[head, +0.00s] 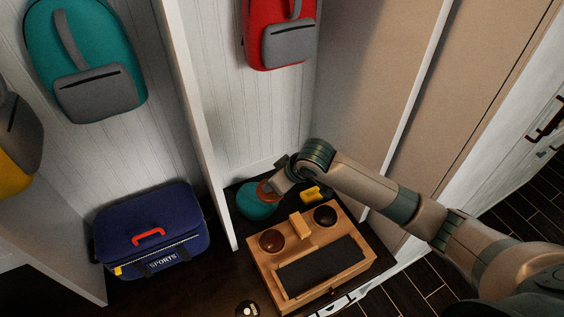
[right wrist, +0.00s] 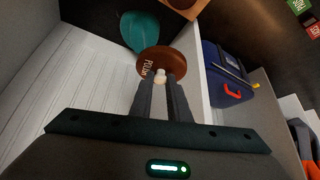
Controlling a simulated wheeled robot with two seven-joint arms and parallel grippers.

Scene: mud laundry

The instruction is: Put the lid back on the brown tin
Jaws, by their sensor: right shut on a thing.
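My right gripper (head: 274,191) is shut on the brown lid (right wrist: 163,62), which has a pale knob and light lettering reading something like "POLISH". In the right wrist view the fingers of my right gripper (right wrist: 160,84) pinch that knob. In the head view the lid (head: 264,190) is partly hidden behind the gripper and overlaps the teal item in the picture. A round brown tin (head: 271,242) sits at the left of a wooden shoe-care box (head: 262,268), below and apart from the lid in the picture. My left gripper is not in view.
A teal rounded item (head: 254,207) lies behind the box, with a yellow item (head: 315,194) to its right. A dark round tin (head: 325,215) sits in the box beside a wooden block (head: 300,225). A white divider (head: 207,140) separates a blue sports bag (head: 150,231).

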